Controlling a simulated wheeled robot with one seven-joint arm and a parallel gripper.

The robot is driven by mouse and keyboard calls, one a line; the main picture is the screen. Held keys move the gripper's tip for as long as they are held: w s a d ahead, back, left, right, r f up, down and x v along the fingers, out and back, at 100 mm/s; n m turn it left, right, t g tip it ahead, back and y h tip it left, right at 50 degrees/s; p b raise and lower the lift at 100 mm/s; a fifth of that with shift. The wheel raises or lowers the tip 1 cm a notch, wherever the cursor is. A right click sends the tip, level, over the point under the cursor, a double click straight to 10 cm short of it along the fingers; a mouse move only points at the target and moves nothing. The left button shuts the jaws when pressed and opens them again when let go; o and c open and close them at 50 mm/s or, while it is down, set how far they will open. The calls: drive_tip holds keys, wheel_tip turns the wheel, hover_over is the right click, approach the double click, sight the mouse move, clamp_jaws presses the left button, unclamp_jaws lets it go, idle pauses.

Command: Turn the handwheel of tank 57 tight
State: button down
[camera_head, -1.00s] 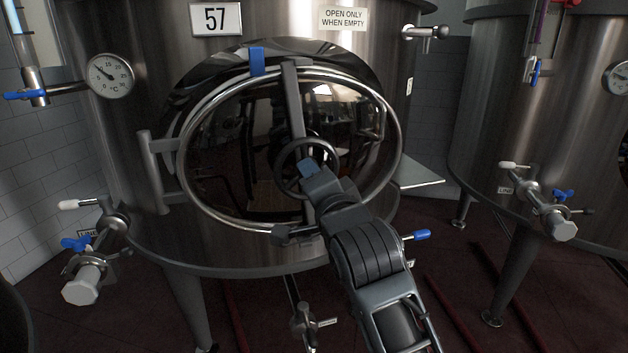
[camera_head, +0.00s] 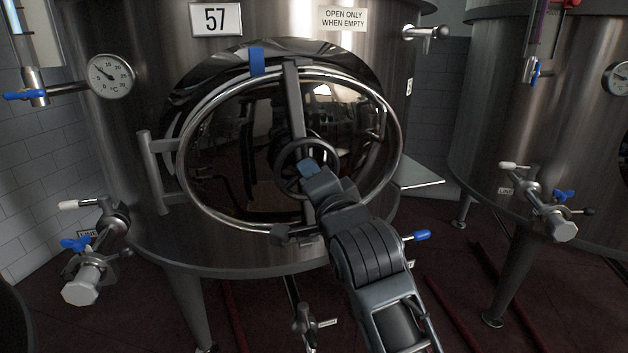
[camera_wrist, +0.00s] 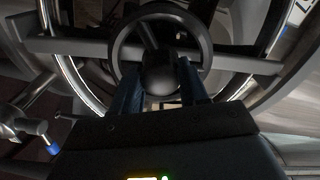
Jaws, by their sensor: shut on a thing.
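Tank 57 (camera_head: 120,170) is a steel tank with a number plate reading 57 (camera_head: 216,19). Its oval manway door (camera_head: 245,150) lies in its ring, with a dark crossbar (camera_head: 293,100) over it. The dark handwheel (camera_head: 283,152) sits at the middle of the crossbar. My gripper (camera_head: 308,169) is at the wheel and shut on it. In the wrist view the handwheel (camera_wrist: 118,38) stands straight ahead, and the fingers of my gripper (camera_wrist: 158,84) reach its round hub. The exact contact is partly hidden by my gripper.
A blue tab (camera_head: 257,61) sits on the door's upper edge. A hinge bracket (camera_head: 158,170) is at the door's left. Valves (camera_head: 88,270) stick out at lower left. A second tank (camera_head: 500,110) stands to the right, with dark red floor between.

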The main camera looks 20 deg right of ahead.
drive_tip(key=shift+a+f, duration=0.15)
drive_tip(key=shift+a, duration=0.2)
drive_tip(key=c, duration=0.9)
unclamp_jaws()
drive_tip(key=shift+o, duration=1.4)
drive_tip(key=shift+d, duration=0.2)
drive_tip(key=s, duration=0.7)
drive_tip(key=shift+s+a, duration=0.4)
drive_tip(key=shift+a, duration=0.05)
